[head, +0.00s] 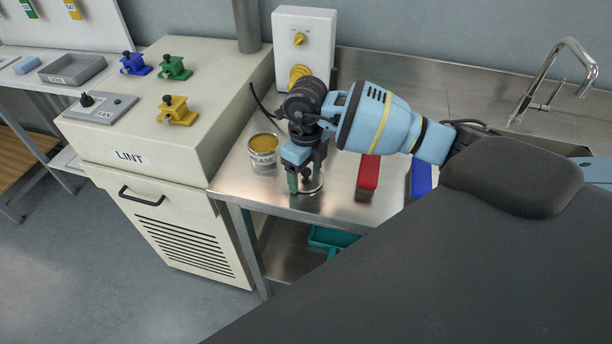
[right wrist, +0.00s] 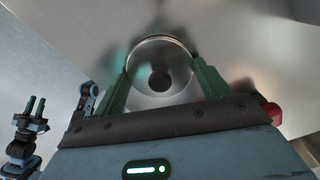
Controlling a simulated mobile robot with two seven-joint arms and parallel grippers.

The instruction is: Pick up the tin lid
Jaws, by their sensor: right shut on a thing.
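The tin lid (right wrist: 160,52) is a round, shiny metal disc between the green fingers of my right gripper (right wrist: 160,85) in the right wrist view. The fingers are shut on it from both sides. In the head view my right gripper (head: 306,185) points down at the steel bench, and the lid's rim (head: 311,190) shows around the fingertips. I cannot tell whether the lid touches the bench. An open grease tin (head: 262,153) with yellow-brown contents stands just left of the gripper. My left gripper does not show in the head view.
A red block (head: 368,174) and a blue item (head: 420,178) lie right of the gripper on the steel bench (head: 335,200). The cream LINT cabinet (head: 165,158) stands left, with blue, green and yellow clamp-like pieces on top. A sink tap (head: 560,80) is at the back right.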

